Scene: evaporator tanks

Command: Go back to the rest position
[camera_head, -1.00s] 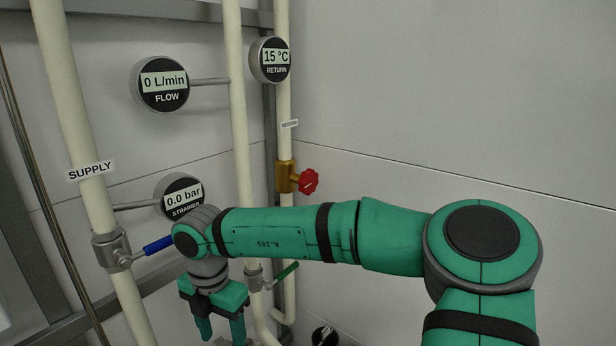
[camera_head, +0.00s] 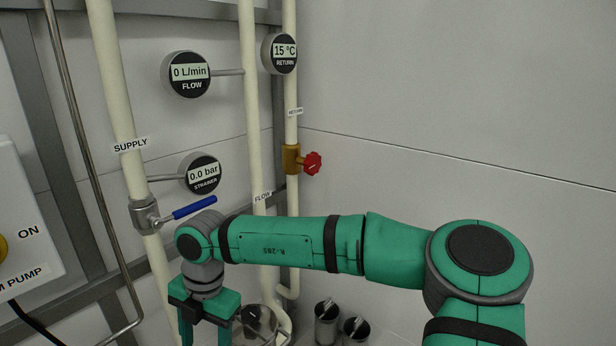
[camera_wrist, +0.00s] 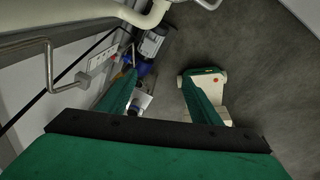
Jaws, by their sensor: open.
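My gripper (camera_head: 206,333) hangs fingers down at the lower left of the head view, below my green arm. In the wrist view its two green fingers (camera_wrist: 158,85) stand well apart, with nothing between them. My arm is stretched leftward in front of the pipes. The gripper is in front of the lower supply pipe (camera_head: 124,115), below the blue-handled valve (camera_head: 194,207). I cannot tell how near it is to the pipes.
A FLOW gauge (camera_head: 188,74) reads 0 L/min, a STRAINER gauge (camera_head: 203,172) 0.0 bar, a RETURN gauge (camera_head: 280,53) 15 °C. A red-knobbed valve (camera_head: 312,163) sits on the return pipe. A pump panel (camera_head: 25,235) is at left. The right wall (camera_head: 460,100) is bare.

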